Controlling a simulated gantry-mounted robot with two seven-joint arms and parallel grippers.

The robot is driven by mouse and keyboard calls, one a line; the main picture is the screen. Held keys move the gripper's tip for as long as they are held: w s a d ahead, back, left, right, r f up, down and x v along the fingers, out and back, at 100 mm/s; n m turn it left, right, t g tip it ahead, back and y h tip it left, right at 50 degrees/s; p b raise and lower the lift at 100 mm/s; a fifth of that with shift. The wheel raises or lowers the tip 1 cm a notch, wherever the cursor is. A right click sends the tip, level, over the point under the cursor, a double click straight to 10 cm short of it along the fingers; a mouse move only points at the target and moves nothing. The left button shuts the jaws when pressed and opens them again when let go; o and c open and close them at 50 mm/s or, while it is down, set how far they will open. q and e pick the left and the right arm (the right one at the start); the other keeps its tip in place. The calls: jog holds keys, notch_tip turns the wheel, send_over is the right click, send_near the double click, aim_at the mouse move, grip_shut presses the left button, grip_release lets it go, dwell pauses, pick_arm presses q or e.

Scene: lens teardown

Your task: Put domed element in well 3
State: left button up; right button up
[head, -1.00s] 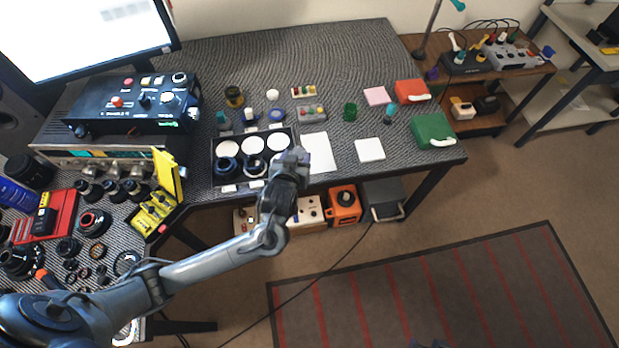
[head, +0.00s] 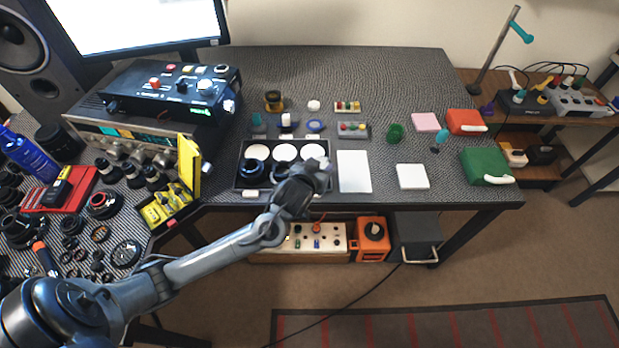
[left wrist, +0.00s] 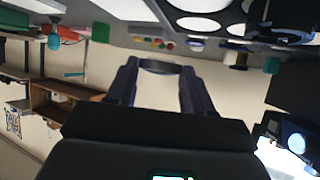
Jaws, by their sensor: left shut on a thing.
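My left gripper (head: 320,166) is over the front right corner of the black tray (head: 238,168). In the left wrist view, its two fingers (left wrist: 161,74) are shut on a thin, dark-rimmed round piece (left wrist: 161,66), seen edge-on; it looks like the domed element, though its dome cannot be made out. The tray has white round wells in its back row and dark rings in front wells. The gripper hides the front right part, and I cannot read well numbers. The tray's white wells also show at the top of the left wrist view (left wrist: 198,24). My right gripper is not in view.
A white sheet (head: 353,171) lies just right of the tray, and a white pad (head: 412,176) further right. Small parts and a green cup (head: 395,133) stand behind. An open yellow box (head: 172,203) is left of the tray. The table's back middle is clear.

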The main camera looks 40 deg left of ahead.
pick_arm(q)
jog(key=a+f, duration=0.2)
jog(key=a, duration=0.1)
jog(key=shift+a+f+b, duration=0.15)
jog(key=shift+a+b, duration=0.15)
jog(key=shift+b, duration=0.05)
notch_tip(320, 180, down, 4)
jog(key=shift+r+b, duration=0.15)
jog(key=shift+b, duration=0.65)
jog(key=shift+f, duration=0.5)
jog(key=shift+f, duration=0.15)
jog(key=o, duration=1)
jog(key=shift+o, duration=0.2)
